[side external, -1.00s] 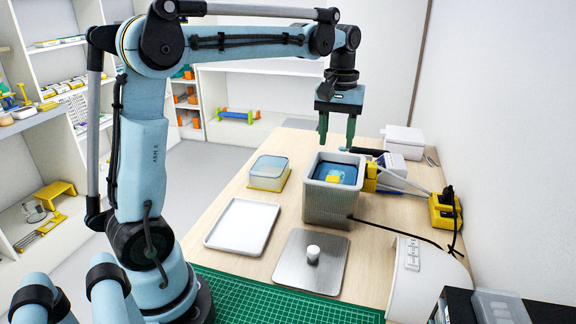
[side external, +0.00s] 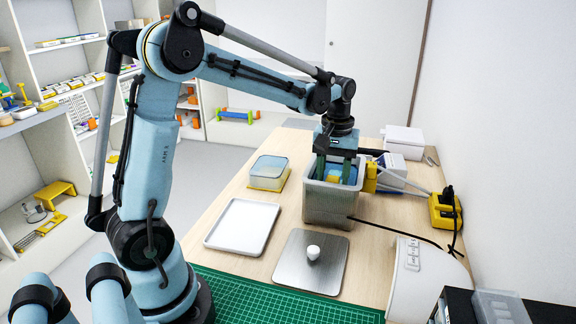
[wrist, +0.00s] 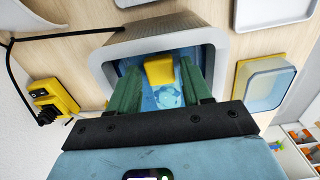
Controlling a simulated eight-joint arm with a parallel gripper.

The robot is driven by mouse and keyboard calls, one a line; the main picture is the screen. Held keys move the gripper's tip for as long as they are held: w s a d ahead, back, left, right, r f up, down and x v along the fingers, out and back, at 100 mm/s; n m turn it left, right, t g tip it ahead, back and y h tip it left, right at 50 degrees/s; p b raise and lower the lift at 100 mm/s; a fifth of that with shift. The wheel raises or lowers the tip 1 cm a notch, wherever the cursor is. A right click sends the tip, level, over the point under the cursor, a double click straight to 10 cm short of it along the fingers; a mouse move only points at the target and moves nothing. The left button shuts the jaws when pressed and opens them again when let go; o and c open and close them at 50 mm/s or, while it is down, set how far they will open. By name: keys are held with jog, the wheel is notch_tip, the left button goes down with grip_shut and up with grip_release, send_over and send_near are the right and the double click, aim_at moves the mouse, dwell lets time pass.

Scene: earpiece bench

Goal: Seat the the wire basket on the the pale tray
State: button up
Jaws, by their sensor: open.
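The wire basket (side external: 327,212) is a grey, deep, open-topped bin on the wooden bench, with a blue lining or contents and a yellow block inside. It also shows in the wrist view (wrist: 112,50). My gripper (side external: 335,172) is open above the basket, with its green fingers reaching down inside the rim. In the wrist view the fingers (wrist: 160,82) are apart, on either side of the yellow block (wrist: 158,70). I cannot tell if they touch anything. The pale tray (side external: 242,227) is white, shallow and empty, left of and nearer than the basket.
A metal plate with a white knob (side external: 313,252) lies in front of the basket. A clear lidded box on a yellow base (side external: 268,173) stands behind the tray. A yellow charger (side external: 444,210) and black cable lie to the right. A green mat (side external: 290,298) covers the front.

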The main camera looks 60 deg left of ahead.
jog(key=shift+c, duration=0.2)
jog(key=c, duration=0.8)
notch_tip(320, 180, up, 11)
dwell(0.3)
jog(key=shift+r, duration=0.1)
jog(key=s+a+r, duration=0.2)
jog(key=s+r, duration=0.1)
jog(key=s, duration=0.3)
jog(key=s+a+r, duration=0.3)
jog(key=s+r, duration=0.1)
jog(key=s, duration=0.2)
jog(key=s+f, duration=0.2)
jog(key=s, duration=0.9)
jog(key=shift+n, duration=0.3)
jog(key=f, duration=1.5)
jog(key=shift+w+d+f, duration=0.1)
jog(key=shift+w+f, duration=0.05)
jog(key=shift+w, duration=0.05)
